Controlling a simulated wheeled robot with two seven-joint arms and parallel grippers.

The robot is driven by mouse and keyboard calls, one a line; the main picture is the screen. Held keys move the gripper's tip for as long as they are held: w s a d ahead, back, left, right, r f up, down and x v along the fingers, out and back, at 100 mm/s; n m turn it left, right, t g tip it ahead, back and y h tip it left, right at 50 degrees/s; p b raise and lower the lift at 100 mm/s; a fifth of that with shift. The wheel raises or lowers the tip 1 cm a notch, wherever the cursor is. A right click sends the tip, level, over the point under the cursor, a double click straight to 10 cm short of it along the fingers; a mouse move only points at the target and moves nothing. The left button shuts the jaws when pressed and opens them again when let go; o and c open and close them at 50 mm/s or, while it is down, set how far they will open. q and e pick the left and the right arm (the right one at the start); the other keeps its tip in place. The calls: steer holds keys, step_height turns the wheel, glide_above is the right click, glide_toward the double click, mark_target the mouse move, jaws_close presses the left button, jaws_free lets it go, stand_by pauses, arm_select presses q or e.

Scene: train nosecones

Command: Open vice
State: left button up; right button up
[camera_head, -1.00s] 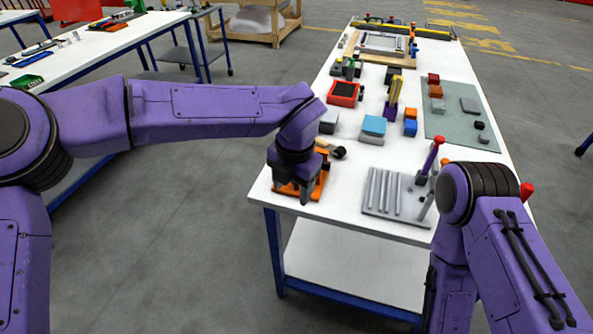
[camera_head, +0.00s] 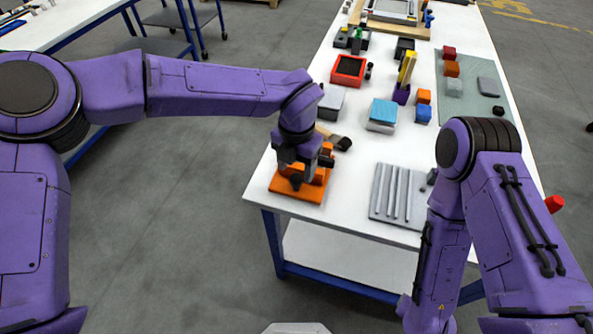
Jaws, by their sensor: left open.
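The vice is an orange device (camera_head: 297,189) on a flat orange base at the near left corner of the white table. My left gripper (camera_head: 298,178) points down at it from above and hides part of its upper body. Its fingers are apart, and a dark part of the vice shows close to them; I cannot tell whether they touch it. My right arm comes in at the right of the view, in front of the table's near right edge. Its gripper is not in view.
A grey plate with ribs (camera_head: 398,194) lies right of the vice. A dark-headed brush or hammer-like tool (camera_head: 341,142) lies just behind it.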

mark_target(296, 177)
arm_select(q)
steer(key=f, duration=0.4)
steer(key=shift+w+f+p, duration=0.25)
steer(key=shift+p, duration=0.05)
steer(key=shift+s, duration=0.1)
steer(key=c, duration=1)
steer(key=shift+c, duration=0.2)
steer(key=shift+n, duration=0.3)
steer(key=n+b, duration=0.3)
steer(key=n, duration=0.2)
steer(key=shift+f, duration=0.15)
steer(key=n+b, duration=0.1)
steer(key=n, duration=0.2)
steer(key=shift+r+n+b, duration=0.25)
steer(key=shift+n+b, duration=0.25)
steer(key=shift+n, duration=0.2)
